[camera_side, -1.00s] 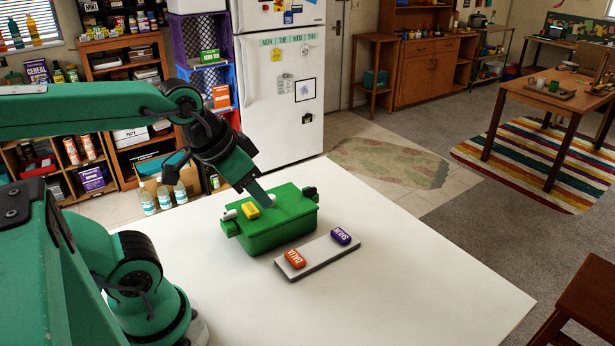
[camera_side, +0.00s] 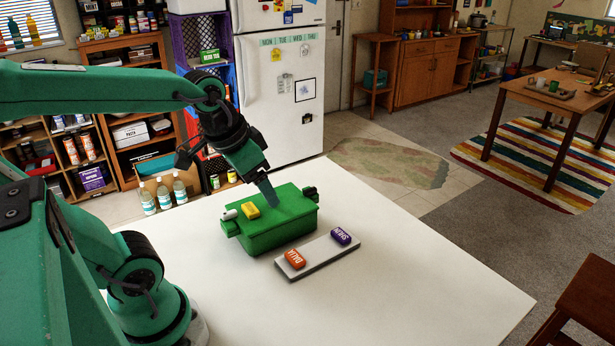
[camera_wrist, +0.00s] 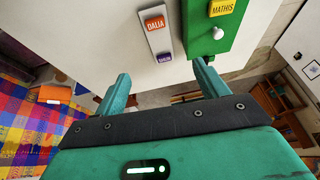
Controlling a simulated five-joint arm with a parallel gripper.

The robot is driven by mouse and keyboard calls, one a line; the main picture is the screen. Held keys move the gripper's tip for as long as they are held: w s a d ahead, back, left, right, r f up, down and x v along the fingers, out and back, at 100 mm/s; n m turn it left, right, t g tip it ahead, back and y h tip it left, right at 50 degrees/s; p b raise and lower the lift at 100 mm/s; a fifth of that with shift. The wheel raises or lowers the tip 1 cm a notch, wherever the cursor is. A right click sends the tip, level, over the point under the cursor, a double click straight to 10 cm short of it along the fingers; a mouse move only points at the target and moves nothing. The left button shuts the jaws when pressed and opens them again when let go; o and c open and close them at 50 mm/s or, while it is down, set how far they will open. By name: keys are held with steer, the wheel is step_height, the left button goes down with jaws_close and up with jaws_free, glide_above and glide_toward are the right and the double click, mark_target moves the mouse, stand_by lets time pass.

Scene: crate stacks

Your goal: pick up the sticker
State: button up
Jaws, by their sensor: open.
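No object is clearly recognisable as a sticker. A yellow block (camera_side: 250,211) lies on the lid of a green box (camera_side: 270,240); it reads MATHIS in the wrist view (camera_wrist: 221,7). A small white round thing (camera_wrist: 218,33) is on the green box, near my right finger in the wrist view; in the side view I cannot make it out near my fingers. My gripper (camera_side: 274,204) points down over the box lid. In the wrist view my gripper (camera_wrist: 162,80) has its two fingers wide apart, with nothing between them.
A grey strip (camera_side: 318,255) lies beside the box, bearing an orange DALIA block (camera_side: 294,258) and a purple block (camera_side: 341,235). A white piece (camera_side: 230,214) and a dark piece (camera_side: 310,193) are at the box's ends. The white table (camera_side: 420,285) is clear to the right.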

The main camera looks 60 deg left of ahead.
steer(key=w+a+f+g, duration=0.3)
steer(key=a, duration=0.4)
steer(key=g, duration=0.1)
glide_above(250, 208)
steer(key=shift+m, duration=0.3)
step_height(250, 208, down, 5)
steer(key=shift+d, duration=0.1)
steer(key=shift+f, duration=1.35)
steer(key=shift+f, duration=2.55)
steer(key=c, duration=1)
